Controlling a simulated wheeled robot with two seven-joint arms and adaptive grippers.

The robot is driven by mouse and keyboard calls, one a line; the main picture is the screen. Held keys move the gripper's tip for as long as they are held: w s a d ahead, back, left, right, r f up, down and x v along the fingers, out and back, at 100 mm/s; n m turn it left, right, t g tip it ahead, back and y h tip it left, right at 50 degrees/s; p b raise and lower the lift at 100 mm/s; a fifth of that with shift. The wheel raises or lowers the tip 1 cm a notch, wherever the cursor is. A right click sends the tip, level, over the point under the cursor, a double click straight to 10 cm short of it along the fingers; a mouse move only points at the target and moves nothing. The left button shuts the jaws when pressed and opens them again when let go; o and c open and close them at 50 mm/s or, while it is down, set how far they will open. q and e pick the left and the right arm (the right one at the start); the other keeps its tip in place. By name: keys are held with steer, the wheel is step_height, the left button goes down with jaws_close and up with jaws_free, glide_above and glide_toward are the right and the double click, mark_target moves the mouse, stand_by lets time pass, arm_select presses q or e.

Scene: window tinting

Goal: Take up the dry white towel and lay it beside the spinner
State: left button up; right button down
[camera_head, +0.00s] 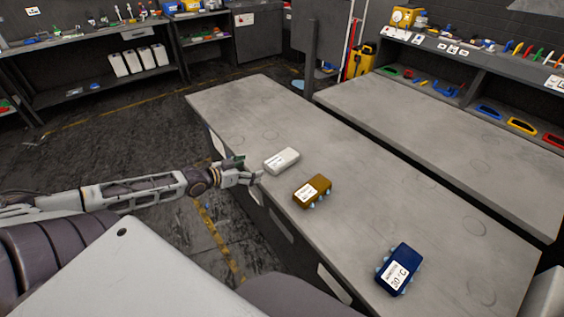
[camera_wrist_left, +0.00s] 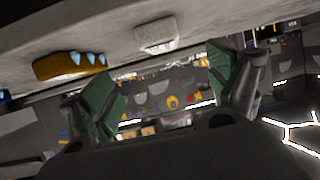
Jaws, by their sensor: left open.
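The white towel (camera_head: 282,161) is a small folded block with a label, lying flat on the long grey table near its left edge. My left gripper (camera_head: 254,176) is at that edge, just left of the towel and apart from it. In the left wrist view the left gripper (camera_wrist_left: 166,90) has its two green-padded fingers spread wide with nothing between them. The white towel (camera_wrist_left: 156,35) shows beyond the fingers in that view, where the tabletop is at the top. I cannot make out a spinner. My right gripper is not in view.
A gold-brown labelled block (camera_head: 312,191) lies close to the right of the towel. A dark blue labelled block (camera_head: 397,269) lies at the near end of the grey table (camera_head: 390,190). The table's far end is bare. A second bench (camera_head: 450,150) stands to the right.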

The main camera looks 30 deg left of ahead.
mark_target(275, 163)
arm_select(q)
steer(key=shift+w, duration=0.1)
steer(key=shift+b+x, duration=0.85)
steer(key=shift+x, duration=1)
steer(key=shift+w+d+f+b, duration=0.2)
steer(key=shift+w+f+b, duration=0.1)
steer(key=shift+w, duration=0.3)
steer(key=shift+b+x, duration=0.4)
steer(key=shift+x, duration=0.8)
steer(key=shift+w+d+f, duration=0.1)
steer(key=shift+w+f, duration=0.05)
steer(key=shift+w, duration=0.2)
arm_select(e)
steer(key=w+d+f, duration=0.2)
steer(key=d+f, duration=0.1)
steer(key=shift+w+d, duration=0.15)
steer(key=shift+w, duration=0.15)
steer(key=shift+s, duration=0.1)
